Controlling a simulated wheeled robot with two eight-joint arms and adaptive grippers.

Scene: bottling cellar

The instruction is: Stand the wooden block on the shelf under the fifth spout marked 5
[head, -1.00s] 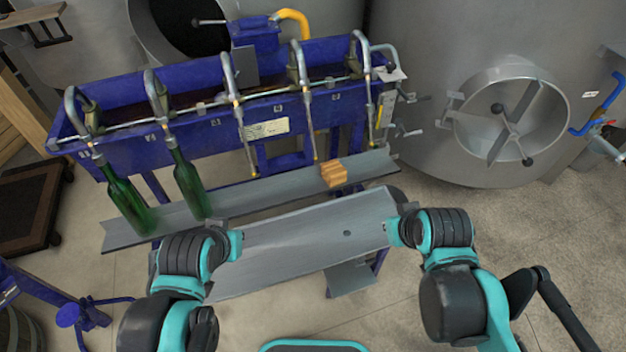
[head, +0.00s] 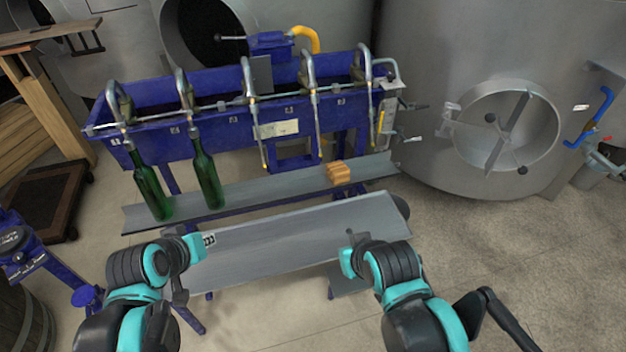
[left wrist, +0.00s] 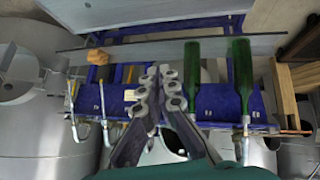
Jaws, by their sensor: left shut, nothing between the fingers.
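The wooden block (head: 338,172) is a small light-brown piece on the narrow grey shelf (head: 270,191) under the spouts. It sits between the fourth spout (head: 317,125) and the fifth spout (head: 372,125), nearer the fourth. In the left wrist view, which is upside down, the block (left wrist: 97,57) is at upper left. My left gripper (head: 208,240) is in front of the shelf, left of the block and apart from it. Its fingers (left wrist: 159,72) are together and empty. My right arm ends at lower centre; at most a sliver of the right gripper (head: 350,234) shows.
Two green bottles (head: 151,190) (head: 208,178) stand under the first two spouts. A wider grey plate (head: 290,240) lies in front of the shelf. The blue filler trough (head: 220,95) is above. A steel tank (head: 450,50) stands behind at right. The shelf is bare between second bottle and block.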

